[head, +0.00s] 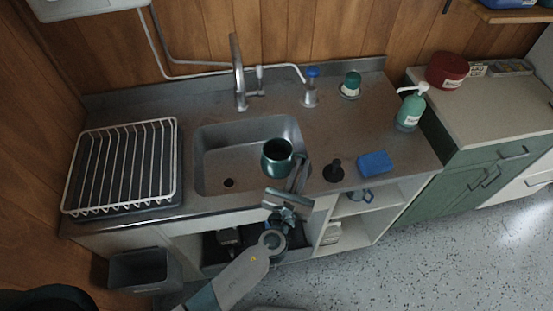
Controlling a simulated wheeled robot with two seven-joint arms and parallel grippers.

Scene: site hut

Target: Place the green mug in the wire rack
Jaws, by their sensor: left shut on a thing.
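The green mug (274,160) is dark, glossy and held over the right part of the sink, its open mouth facing up towards me. My left gripper (297,174) is shut on the mug at its right side. The gripper hides part of the counter's front edge, and I cannot make out the mug's handle. The white wire rack (123,163) stands empty at the left end of the counter on a dark tray. My right gripper is not in view.
The sink (215,155) with its tall tap (238,75) lies between the rack and the right counter. A black plunger-like thing (334,171), a blue sponge (375,162) and a green soap bottle (410,108) stand to the right. A grey bin (143,271) is below the rack.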

